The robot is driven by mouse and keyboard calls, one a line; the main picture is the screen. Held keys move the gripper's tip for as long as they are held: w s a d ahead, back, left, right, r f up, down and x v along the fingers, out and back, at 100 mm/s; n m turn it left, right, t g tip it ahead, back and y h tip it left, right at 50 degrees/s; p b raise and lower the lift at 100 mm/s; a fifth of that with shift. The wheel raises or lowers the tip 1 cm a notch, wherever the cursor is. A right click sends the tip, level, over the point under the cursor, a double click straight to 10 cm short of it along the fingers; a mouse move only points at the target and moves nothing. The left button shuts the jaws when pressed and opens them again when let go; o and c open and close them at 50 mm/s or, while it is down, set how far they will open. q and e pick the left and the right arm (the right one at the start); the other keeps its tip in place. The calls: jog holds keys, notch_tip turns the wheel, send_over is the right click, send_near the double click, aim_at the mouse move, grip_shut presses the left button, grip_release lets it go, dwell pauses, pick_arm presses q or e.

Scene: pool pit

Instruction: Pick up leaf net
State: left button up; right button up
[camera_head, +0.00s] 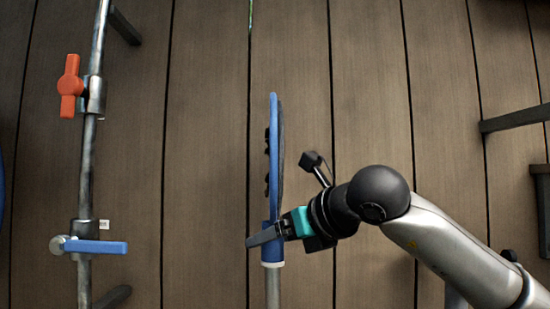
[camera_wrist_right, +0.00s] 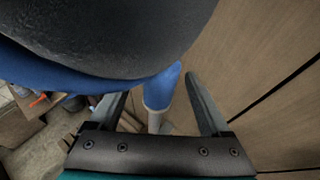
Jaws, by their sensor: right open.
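The leaf net (camera_head: 273,150) has a blue frame and dark mesh, seen nearly edge-on in the head view. Its blue neck ends in a pale collar, with a grey pole running down out of the picture. My right gripper (camera_head: 262,236) is at the neck, coming in from the right. In the right wrist view the net's blue neck (camera_wrist_right: 163,86) and pole lie between my two spread fingers, with a gap on the right side. The mesh and frame fill the upper left there. My left gripper is in neither view.
A metal pipe (camera_head: 87,170) with a red valve handle (camera_head: 69,86) and a blue valve handle (camera_head: 97,247) runs along the left. A dark bar (camera_head: 515,119) juts in at the right. The plank deck (camera_head: 205,150) between pipe and net is clear.

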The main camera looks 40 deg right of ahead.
jog(key=p+x, duration=0.1)
jog(key=x, duration=0.1)
jog(key=shift+w+r+p, duration=0.1)
jog(key=shift+w+p, duration=0.25)
jog(key=shift+w, duration=0.15)
jog(key=shift+w+f, duration=0.2)
jog(key=shift+w, duration=0.05)
grip_shut()
